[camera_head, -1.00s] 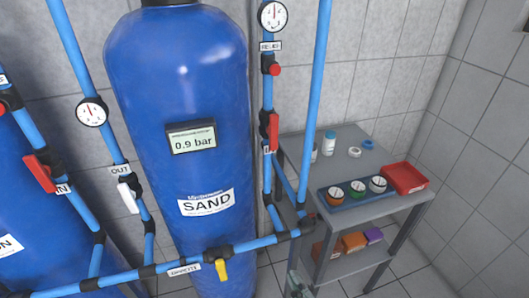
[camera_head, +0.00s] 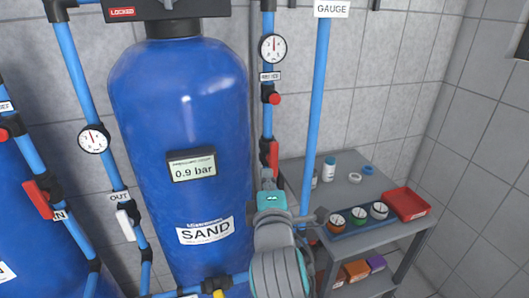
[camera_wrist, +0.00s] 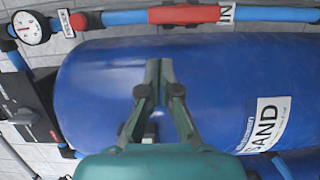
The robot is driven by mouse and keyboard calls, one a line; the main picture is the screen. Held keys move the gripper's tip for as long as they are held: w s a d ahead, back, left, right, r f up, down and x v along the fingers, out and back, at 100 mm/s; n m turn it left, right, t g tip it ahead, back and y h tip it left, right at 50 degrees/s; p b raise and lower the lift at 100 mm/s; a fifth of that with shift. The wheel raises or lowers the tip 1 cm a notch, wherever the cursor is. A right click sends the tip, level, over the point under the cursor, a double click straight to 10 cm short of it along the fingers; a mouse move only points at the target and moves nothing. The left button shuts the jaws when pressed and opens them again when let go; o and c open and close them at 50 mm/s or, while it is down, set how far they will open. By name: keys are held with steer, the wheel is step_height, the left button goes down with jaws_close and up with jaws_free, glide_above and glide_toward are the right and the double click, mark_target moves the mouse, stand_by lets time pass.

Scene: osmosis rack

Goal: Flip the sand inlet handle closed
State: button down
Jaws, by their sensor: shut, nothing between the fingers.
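The sand inlet handle (camera_head: 273,155) is red and sits on the blue pipe just right of the SAND tank (camera_head: 180,110). It lies along the pipe. In the wrist view the red handle (camera_wrist: 185,14) runs along the pipe at the top edge, beside the IN label (camera_wrist: 227,13). My gripper (camera_head: 267,178) is just below the handle in the head view and partly covers the pipe. In the wrist view my gripper (camera_wrist: 159,68) has its fingertips together and empty, in front of the blue tank. The handle is apart from the fingertips there.
A pressure gauge (camera_head: 272,48) and a red-tipped valve (camera_head: 272,97) are above the handle on the same pipe. Another blue pipe (camera_head: 318,100) runs close on the right. A grey table (camera_head: 345,190) with a red tray (camera_head: 405,203) stands to the right.

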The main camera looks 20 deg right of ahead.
mark_target(274, 160)
steer(key=shift+w+r, duration=0.1)
steer(key=shift+r, duration=0.25)
steer(key=x, duration=1)
stand_by(0.4)
